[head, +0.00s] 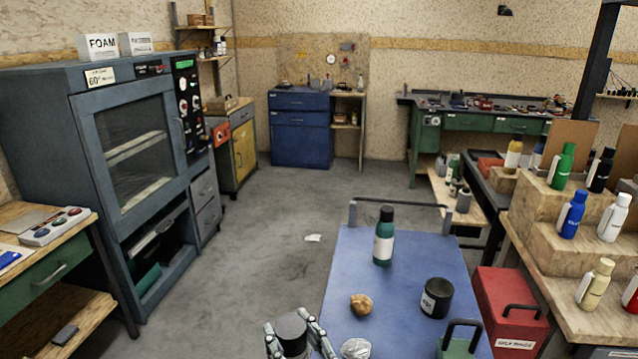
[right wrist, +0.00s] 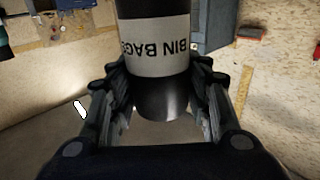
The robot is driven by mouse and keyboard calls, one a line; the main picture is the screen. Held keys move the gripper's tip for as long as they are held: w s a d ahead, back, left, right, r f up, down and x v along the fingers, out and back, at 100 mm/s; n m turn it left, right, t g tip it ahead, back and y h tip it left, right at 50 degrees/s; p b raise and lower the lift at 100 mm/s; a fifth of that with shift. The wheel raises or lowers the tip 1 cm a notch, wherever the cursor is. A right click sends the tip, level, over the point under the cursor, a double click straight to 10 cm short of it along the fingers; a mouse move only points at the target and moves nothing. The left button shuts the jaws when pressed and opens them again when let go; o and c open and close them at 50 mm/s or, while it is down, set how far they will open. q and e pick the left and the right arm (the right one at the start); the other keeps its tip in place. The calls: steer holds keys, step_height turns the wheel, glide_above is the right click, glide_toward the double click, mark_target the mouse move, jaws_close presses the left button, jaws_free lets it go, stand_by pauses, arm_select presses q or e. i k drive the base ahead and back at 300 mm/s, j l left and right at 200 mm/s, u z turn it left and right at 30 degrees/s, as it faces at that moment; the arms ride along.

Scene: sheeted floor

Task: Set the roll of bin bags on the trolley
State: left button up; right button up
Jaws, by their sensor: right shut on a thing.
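The roll of bin bags (head: 291,331) is a black cylinder at the bottom of the head view, just left of the trolley's near left edge. The right wrist view shows the roll (right wrist: 160,55) with its white "BIN BAGS" label upside down. My right gripper (head: 292,340) is shut on the roll, with fingers on both sides; they also show in the right wrist view (right wrist: 163,100). The trolley (head: 415,262) has a blue top and a dark handle at its far end. I cannot tell the roll's height above the top. My left gripper is not in view.
On the trolley stand a green bottle (head: 384,237), a brown round thing (head: 361,304), a black labelled jar (head: 437,298), a silvery lump (head: 356,348) and a green handled thing (head: 459,340). Bare blue shows between them. A red box (head: 508,305) stands right of the trolley.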

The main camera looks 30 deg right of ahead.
mark_target(437, 258)
steer(key=k+l, duration=0.15)
steer(key=l, duration=0.2)
steer(key=k+l, duration=0.1)
steer(key=l, duration=0.25)
steer(key=k+l+z, duration=0.1)
steer(key=l, duration=0.25)
steer(key=k+l, duration=0.15)
steer(key=l, duration=0.2)
steer(key=k+l, duration=0.1)
steer(key=l, duration=0.25)
steer(key=i+l, duration=0.1)
steer(key=i, duration=0.35)
steer(key=l+z, duration=0.05)
